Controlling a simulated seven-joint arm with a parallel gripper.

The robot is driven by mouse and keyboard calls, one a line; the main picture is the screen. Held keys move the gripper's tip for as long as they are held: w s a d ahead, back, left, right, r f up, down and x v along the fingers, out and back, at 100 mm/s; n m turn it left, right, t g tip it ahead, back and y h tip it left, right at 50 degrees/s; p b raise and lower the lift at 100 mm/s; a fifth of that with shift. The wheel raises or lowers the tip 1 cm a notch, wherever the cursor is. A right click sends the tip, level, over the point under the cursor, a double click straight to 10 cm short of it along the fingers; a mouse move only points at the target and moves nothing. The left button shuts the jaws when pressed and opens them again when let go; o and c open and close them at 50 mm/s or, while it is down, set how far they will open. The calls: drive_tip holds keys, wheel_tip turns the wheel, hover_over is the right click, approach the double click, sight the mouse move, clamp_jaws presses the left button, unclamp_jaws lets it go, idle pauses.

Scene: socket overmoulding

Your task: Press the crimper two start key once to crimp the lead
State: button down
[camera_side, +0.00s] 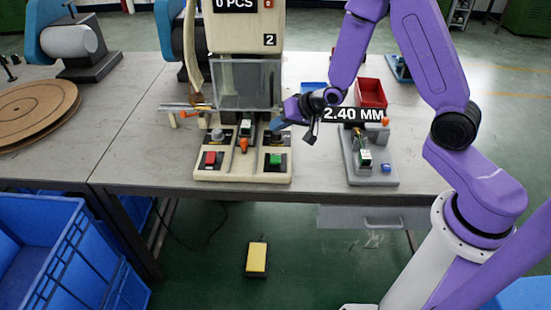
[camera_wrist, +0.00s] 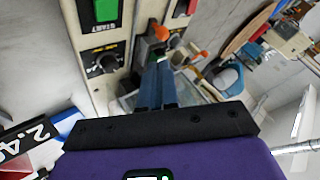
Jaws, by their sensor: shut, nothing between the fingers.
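Crimper two (camera_side: 246,40) is the cream machine marked 2, with a counter reading 0 PCS and a clear guard in front. Its green start key (camera_side: 275,161) sits at the right front of the base. The green key (camera_wrist: 105,10) also shows at the top left of the wrist view, beside the word START. My gripper (camera_side: 278,124) is above and behind the key, near the right end of the base, apart from the key. In the wrist view its blue fingers (camera_wrist: 156,78) are together and empty, beside a black knob (camera_wrist: 104,63). No lead can be made out clearly.
A red key (camera_side: 210,158) sits at the base's left front. An orange-tipped lever (camera_side: 244,145) stands between the keys. To the right are a grey gauge stand (camera_side: 372,170) reading 2.40 MM and a red bin (camera_side: 370,93). A yellow pedal (camera_side: 256,259) lies on the floor.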

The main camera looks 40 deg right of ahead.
sight(279, 159)
drive_tip(key=shift+f, duration=0.1)
drive_tip(key=shift+f, duration=4.3)
drive_tip(key=shift+f, duration=0.15)
drive_tip(key=shift+f, duration=0.25)
drive_tip(key=shift+f, duration=0.55)
drive_tip(key=shift+r, duration=3.5)
